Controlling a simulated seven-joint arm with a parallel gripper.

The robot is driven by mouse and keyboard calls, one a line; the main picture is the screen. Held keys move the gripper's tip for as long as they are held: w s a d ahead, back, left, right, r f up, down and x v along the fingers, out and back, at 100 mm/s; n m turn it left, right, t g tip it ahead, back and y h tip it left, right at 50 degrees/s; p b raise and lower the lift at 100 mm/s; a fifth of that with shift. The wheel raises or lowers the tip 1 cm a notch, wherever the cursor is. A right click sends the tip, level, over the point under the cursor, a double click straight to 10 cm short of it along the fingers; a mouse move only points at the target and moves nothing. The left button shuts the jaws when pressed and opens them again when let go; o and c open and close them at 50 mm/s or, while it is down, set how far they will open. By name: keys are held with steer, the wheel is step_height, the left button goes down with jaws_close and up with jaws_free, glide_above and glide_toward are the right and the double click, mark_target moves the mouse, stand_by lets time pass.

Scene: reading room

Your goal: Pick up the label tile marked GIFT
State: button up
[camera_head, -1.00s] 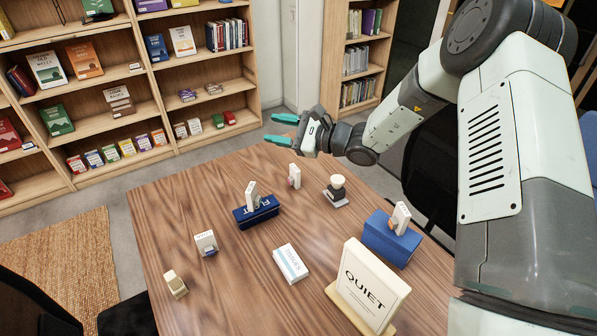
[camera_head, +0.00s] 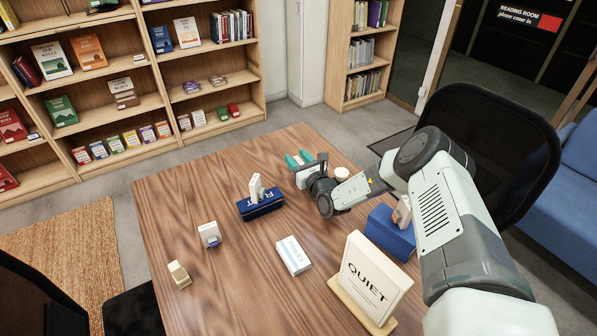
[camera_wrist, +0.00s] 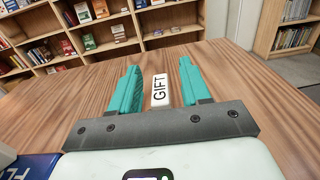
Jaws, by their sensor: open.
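The white label tile marked GIFT (camera_wrist: 160,88) shows in the wrist view, between the two teal fingers of my gripper (camera_wrist: 158,82). The fingers are apart and hold nothing.
A blue box (camera_head: 262,206) with a white tile on top stands left of my gripper. Another blue box (camera_head: 385,231) stands to the right, partly behind my arm. A round cream top (camera_head: 341,172) shows beside my wrist. A QUIET sign (camera_head: 368,278) and white box (camera_head: 293,256) are nearer.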

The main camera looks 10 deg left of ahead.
steer(key=shift+w+a, duration=0.15)
steer(key=shift+w, duration=0.05)
jaws_close()
stand_by(0.3)
